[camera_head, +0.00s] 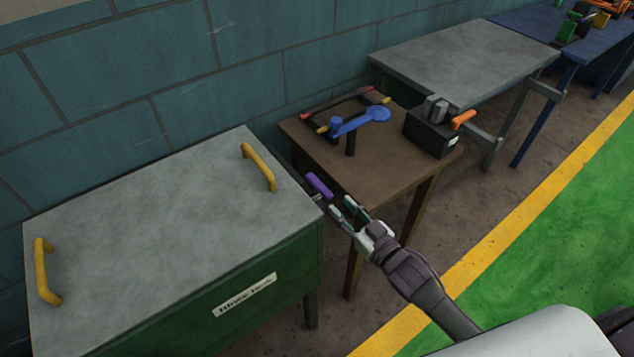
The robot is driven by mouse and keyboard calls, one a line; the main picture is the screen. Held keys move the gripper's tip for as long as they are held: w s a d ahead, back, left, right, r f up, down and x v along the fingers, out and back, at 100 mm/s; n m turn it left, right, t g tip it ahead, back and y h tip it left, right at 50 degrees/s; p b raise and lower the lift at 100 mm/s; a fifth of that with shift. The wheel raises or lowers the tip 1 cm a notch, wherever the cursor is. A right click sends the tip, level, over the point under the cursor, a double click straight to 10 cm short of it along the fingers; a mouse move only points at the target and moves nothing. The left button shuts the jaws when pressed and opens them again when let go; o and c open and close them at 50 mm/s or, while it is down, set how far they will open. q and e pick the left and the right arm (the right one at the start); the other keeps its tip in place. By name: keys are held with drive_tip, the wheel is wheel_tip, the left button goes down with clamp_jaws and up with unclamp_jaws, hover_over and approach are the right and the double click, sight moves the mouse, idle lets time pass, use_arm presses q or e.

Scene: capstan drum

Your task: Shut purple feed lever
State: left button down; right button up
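The purple feed lever (319,186) shows near the middle of the head view, at the right end of the green cabinet with a grey top. It sticks up at a tilt from a small dark mount at the cabinet's side. My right gripper (342,208) is just right of and below the lever, its fingers spread apart and pointing toward it. A small gap shows between the fingers and the purple grip. Nothing shows between the fingers. My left gripper is not in view.
The grey-topped cabinet (150,220) has two yellow handles (258,167) on top. A brown table (385,175) behind my gripper bears a blue lever (352,123) and a black box (432,134) with an orange handle. A grey table (465,60) stands beyond. Green floor (560,220) lies clear at right.

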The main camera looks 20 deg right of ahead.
sight(316, 181)
drive_tip(key=x, duration=1.1)
drive_tip(key=shift+a, duration=0.1)
drive_tip(key=shift+f, duration=0.1)
clamp_jaws()
